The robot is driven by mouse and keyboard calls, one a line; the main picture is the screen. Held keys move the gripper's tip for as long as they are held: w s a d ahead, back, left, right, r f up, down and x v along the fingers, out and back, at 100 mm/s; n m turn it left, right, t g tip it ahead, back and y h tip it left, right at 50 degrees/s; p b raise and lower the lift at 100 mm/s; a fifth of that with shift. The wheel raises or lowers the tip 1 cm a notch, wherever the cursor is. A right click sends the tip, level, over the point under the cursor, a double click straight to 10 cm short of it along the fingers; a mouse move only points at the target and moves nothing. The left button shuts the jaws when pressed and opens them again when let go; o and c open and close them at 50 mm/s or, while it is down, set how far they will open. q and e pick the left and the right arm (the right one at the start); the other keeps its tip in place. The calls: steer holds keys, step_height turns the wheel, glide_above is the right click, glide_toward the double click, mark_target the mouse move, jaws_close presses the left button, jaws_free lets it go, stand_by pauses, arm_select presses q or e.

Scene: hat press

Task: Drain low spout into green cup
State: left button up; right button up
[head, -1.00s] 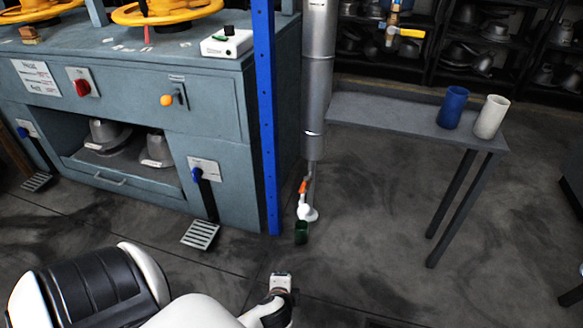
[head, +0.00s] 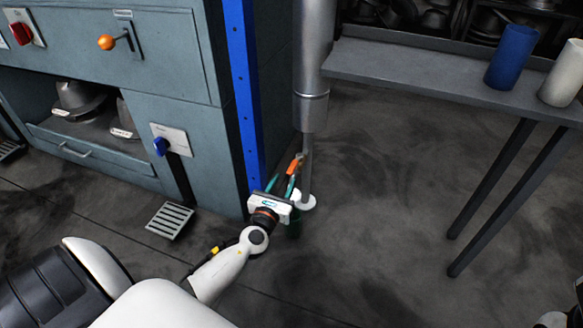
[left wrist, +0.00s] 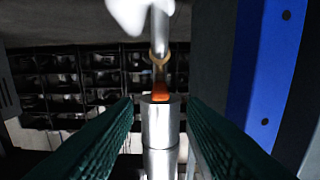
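The low spout's orange valve handle (head: 293,165) stands on the thin pipe (head: 308,165) below the silver column. The spout's white end (head: 303,202) is low, near the floor. The green cup (head: 295,229) is on the floor beneath it, mostly hidden by my left gripper (head: 283,179). That gripper is close to the handle, with teal fingers spread. In the left wrist view, the orange handle (left wrist: 160,98) lies between and beyond the open fingers (left wrist: 160,103), with gaps on both sides. Whether a finger touches it is unclear.
A blue post (head: 243,95) and the press cabinet (head: 200,80) stand close on the left. A grey bench (head: 420,75) with a blue cup (head: 512,57) and a white cup (head: 563,75) is at right. The floor right of the pipe is clear.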

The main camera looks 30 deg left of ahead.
mark_target(296, 160)
arm_select(q)
steer(key=b+x, duration=0.1)
steer(key=x, duration=0.6)
steer(key=shift+w+a, duration=0.1)
steer(key=shift+w, duration=0.2)
steer(key=shift+c, duration=0.6)
jaws_close()
